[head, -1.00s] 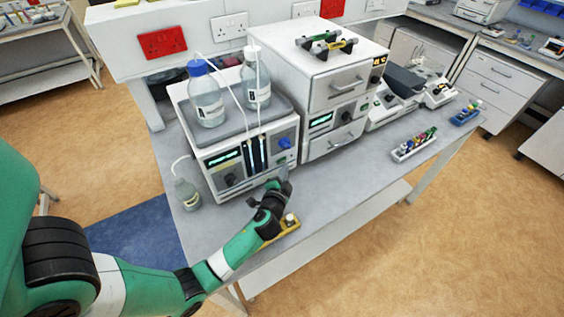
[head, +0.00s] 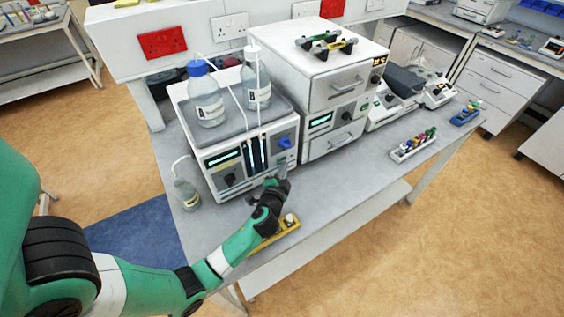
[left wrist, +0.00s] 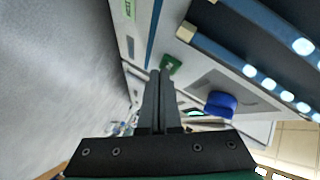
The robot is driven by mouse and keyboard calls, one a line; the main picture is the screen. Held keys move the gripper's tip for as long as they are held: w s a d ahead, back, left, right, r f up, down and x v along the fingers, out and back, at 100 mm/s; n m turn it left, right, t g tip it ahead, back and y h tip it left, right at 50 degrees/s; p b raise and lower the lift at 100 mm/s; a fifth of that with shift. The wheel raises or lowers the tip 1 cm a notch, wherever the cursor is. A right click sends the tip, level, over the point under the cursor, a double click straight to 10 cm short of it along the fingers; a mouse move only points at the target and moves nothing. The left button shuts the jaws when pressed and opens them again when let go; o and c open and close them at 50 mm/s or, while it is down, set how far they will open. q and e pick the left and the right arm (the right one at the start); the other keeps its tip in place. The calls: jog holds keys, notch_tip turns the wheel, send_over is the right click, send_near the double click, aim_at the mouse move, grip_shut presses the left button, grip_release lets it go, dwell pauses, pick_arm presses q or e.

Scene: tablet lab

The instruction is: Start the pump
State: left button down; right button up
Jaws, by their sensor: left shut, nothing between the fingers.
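The pump (head: 207,160) is the white and grey unit on the left of the bench, with a lit green display (head: 226,159) and a blue knob (head: 284,142) on its front. My left gripper (head: 283,168) is shut and empty, with its tips close to the lower right of the pump's front. In the left wrist view, the shut fingers (left wrist: 159,76) point at a small green button (left wrist: 170,64) on the panel, and the tips appear just short of it. I cannot tell whether they touch. The blue knob (left wrist: 220,104) lies to the right of the fingers there.
Two bottles (head: 206,98) with tubing stand on the pump, and a small bottle (head: 187,194) stands at its left. A yellow rack (head: 283,232) lies under my left wrist. A vial tray (head: 412,147) sits farther right.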

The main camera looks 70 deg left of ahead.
dwell(0.5)
pick_arm(q)
jog(key=shift+w+d, duration=0.1)
jog(key=shift+d, duration=0.35)
jog(key=d+b, duration=0.1)
jog(key=d, duration=0.1)
jog(key=w+d, duration=0.1)
jog(key=d, duration=0.2)
jog(key=shift+b, duration=0.35)
jog(key=shift+d, duration=0.5)
